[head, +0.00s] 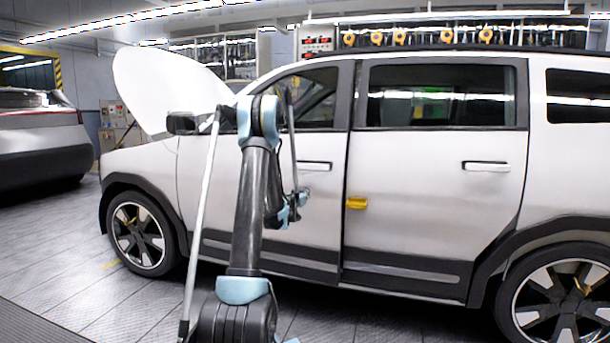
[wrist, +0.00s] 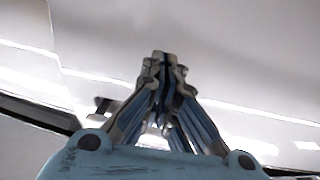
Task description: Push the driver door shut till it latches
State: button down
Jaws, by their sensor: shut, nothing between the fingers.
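The white driver door (head: 322,225) is the front side door of the white car, with a pale handle (head: 314,166). A thin dark line runs down its rear edge; I cannot tell whether it is latched or slightly ajar. My gripper (head: 304,192) is in front of the door, below the handle, partly behind my own arm. In the wrist view my gripper (wrist: 163,62) has its fingers together with nothing between them, and a pale glossy surface fills the background. I cannot tell whether the fingertips touch the door.
A yellow piece (head: 356,203) sits by the seam between the front and rear doors. The rear door (head: 430,215) looks closed. The hood (head: 165,85) is raised. A black side mirror (head: 182,124) sticks out ahead of the door. Another car (head: 40,130) stands at the left. Floor (head: 60,260) is clear at the left.

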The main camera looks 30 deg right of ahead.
aim_at(312, 190)
jog(key=shift+w+d, duration=0.1)
jog(key=shift+n+t, duration=0.3)
jog(key=shift+t, duration=0.1)
jog(key=shift+x, duration=2.15)
jog(key=shift+d, duration=0.15)
jog(key=shift+w+d+y, duration=0.2)
jog(key=shift+w+d, duration=0.35)
jog(key=shift+d, duration=0.2)
jog(key=shift+w+d+y, duration=0.2)
jog(key=shift+w+d, duration=0.35)
jog(key=shift+d, duration=0.2)
jog(key=v, duration=1)
jog(key=shift+f, duration=0.2)
jog(key=shift+s, duration=0.1)
